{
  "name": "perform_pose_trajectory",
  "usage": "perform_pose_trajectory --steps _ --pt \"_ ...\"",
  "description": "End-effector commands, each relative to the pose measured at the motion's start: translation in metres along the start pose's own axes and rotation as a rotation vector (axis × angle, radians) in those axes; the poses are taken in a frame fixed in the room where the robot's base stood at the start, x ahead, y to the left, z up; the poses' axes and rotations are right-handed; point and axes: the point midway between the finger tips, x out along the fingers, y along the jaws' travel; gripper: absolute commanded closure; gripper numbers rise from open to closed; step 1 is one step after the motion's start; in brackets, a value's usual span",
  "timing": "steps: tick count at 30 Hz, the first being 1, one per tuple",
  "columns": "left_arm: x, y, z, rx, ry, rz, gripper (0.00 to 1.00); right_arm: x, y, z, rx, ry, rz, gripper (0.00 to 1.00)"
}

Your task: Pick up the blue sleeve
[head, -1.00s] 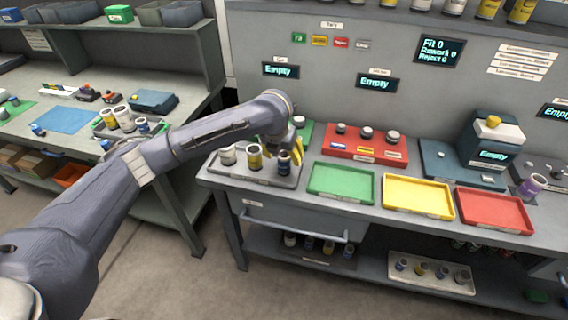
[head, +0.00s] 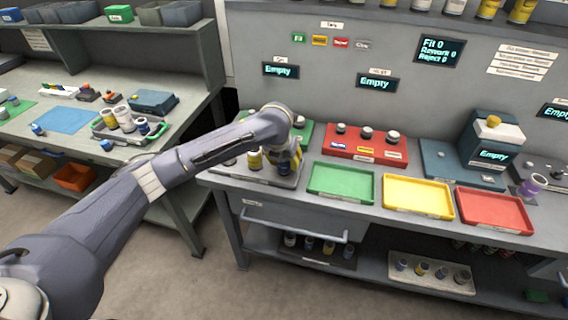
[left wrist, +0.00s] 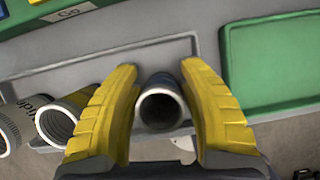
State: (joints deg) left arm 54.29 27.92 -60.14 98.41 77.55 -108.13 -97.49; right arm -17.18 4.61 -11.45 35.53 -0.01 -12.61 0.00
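The blue sleeve (left wrist: 160,104) stands upright in the grey tray (head: 245,178) on the main bench, its open rim facing my wrist camera. In the head view it shows only partly below my left gripper (head: 284,160). In the left wrist view the yellow fingers (left wrist: 163,112) are open, one on each side of the sleeve. I cannot tell whether either finger touches it. A yellow sleeve (left wrist: 62,118) and a white sleeve (left wrist: 8,132) stand to its left in the same tray. My right gripper is not in view.
Green (head: 342,180), yellow (head: 418,195) and red (head: 495,210) shallow trays lie empty to the right. A red block with several dark-and-white pieces (head: 367,146) is behind them. A side bench with more sleeves (head: 123,118) stands at the left.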

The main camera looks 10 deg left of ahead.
Motion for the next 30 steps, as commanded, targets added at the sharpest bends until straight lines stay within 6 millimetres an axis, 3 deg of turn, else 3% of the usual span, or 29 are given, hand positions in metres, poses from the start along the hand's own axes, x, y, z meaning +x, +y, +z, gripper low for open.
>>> perform_pose_trajectory --steps 1,10,22,30 --pt "0.000 0.000 0.000 0.000 0.000 0.000 0.66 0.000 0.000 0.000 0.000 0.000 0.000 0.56" --pt "0.000 0.000 0.000 0.000 0.000 0.000 1.00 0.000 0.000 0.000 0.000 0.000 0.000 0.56" --pt "-0.005 0.000 0.002 -0.001 0.000 0.000 1.00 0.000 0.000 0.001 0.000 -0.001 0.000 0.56" --pt "-0.047 0.001 0.021 0.001 -0.006 0.001 1.00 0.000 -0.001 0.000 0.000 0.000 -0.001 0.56"
